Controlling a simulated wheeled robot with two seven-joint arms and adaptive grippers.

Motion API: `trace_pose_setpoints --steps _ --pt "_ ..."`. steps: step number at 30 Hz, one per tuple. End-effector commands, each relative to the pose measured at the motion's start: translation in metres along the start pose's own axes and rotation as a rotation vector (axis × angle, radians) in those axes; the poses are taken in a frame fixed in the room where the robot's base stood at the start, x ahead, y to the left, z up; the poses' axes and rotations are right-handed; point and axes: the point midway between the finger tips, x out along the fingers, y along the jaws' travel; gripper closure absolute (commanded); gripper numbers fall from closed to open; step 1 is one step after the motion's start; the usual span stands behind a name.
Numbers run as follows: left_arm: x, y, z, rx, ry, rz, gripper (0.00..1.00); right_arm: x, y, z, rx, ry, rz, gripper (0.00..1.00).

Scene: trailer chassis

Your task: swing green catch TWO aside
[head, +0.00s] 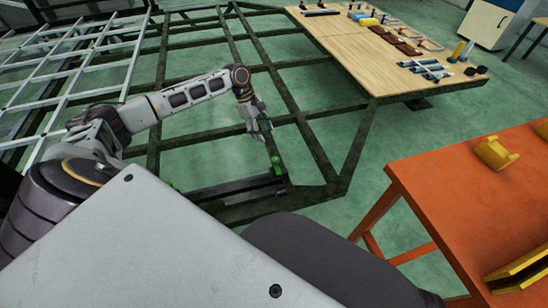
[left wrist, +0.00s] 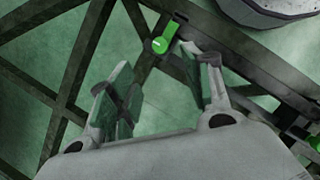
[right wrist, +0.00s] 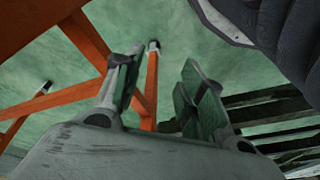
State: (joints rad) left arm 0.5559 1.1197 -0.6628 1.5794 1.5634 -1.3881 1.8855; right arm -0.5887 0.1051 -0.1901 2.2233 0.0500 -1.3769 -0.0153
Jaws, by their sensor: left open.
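A green catch (head: 276,164) stands at the near end of a dark rail on the chassis frame. It also shows in the left wrist view (left wrist: 167,36), as a short bright green lever with a round end. A second green catch (left wrist: 314,142) shows at the right edge there. I cannot read a number on either catch. My left gripper (head: 259,122) is open and empty, just above and left of the first catch in the head view. In the left wrist view, the catch lies beyond the gap between its fingertips (left wrist: 165,70). My right gripper (right wrist: 160,80) is open and empty.
The dark chassis frame (head: 285,88) has open gaps over the green floor. A wooden board (head: 345,45) with tools lies at the back right. An orange table (head: 470,195) with yellow parts stands at right; its orange legs (right wrist: 88,42) show beyond my right gripper.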

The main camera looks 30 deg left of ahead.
Motion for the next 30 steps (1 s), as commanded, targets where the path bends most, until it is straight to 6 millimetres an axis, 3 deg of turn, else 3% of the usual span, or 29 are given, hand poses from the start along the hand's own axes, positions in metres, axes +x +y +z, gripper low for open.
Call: trace_pose_setpoints --steps 11,30 --pt "0.019 0.000 -0.001 0.000 0.000 -0.001 0.50 -0.005 -0.001 -0.002 -0.001 0.014 -0.003 0.60" --pt "0.100 0.000 -0.001 0.000 0.000 -0.001 0.50 -0.035 -0.011 -0.014 -0.009 0.099 -0.029 0.60"
